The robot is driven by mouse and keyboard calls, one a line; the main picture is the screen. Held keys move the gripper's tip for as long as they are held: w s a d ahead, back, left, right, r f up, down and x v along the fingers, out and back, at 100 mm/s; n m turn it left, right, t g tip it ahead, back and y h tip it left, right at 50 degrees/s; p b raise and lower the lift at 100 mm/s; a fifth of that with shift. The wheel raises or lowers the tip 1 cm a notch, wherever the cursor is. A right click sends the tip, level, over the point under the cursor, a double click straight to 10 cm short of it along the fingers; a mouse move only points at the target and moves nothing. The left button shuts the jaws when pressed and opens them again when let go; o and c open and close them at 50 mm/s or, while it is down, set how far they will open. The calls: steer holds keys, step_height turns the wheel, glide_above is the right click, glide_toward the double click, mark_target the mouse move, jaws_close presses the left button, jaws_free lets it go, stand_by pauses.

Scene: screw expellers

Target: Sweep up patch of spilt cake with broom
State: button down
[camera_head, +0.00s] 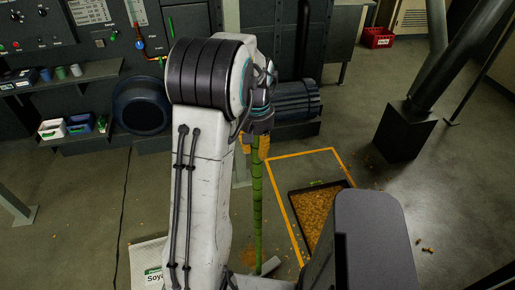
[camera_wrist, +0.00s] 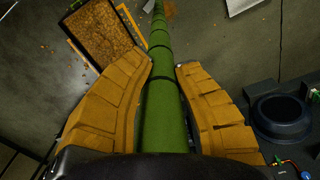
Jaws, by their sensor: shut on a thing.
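My gripper (camera_wrist: 164,64) is shut on the green, bamboo-like handle of the broom (camera_wrist: 163,115), with one ochre finger on each side. In the head view the broom handle (camera_head: 257,205) hangs almost upright below my gripper (camera_head: 261,142). The broom's lower end is not clear to see. A small brown patch of spilt cake (camera_head: 249,257) lies on the floor beside the handle's lower end, partly hidden by my arm. A brown patch also shows near the handle's far end in the wrist view (camera_wrist: 170,9).
A dark tray of brown cake pieces (camera_head: 318,212) lies inside a yellow floor outline, with crumbs around it. A pale object (camera_head: 268,266) lies near the patch. A labelled white sack (camera_head: 146,262) is left of my arm. Machinery stands behind; a dark post (camera_head: 405,130) stands right.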

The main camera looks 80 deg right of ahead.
steer(key=w+d+p, duration=0.4)
steer(key=d+p, duration=0.1)
steer(key=d, duration=0.6)
steer(key=shift+w+d, duration=0.4)
stand_by(1.1)
steer(key=shift+d, duration=0.1)
steer(key=w+d, duration=0.2)
steer(key=d, duration=0.4)
steer(key=shift+w, duration=0.25)
stand_by(0.4)
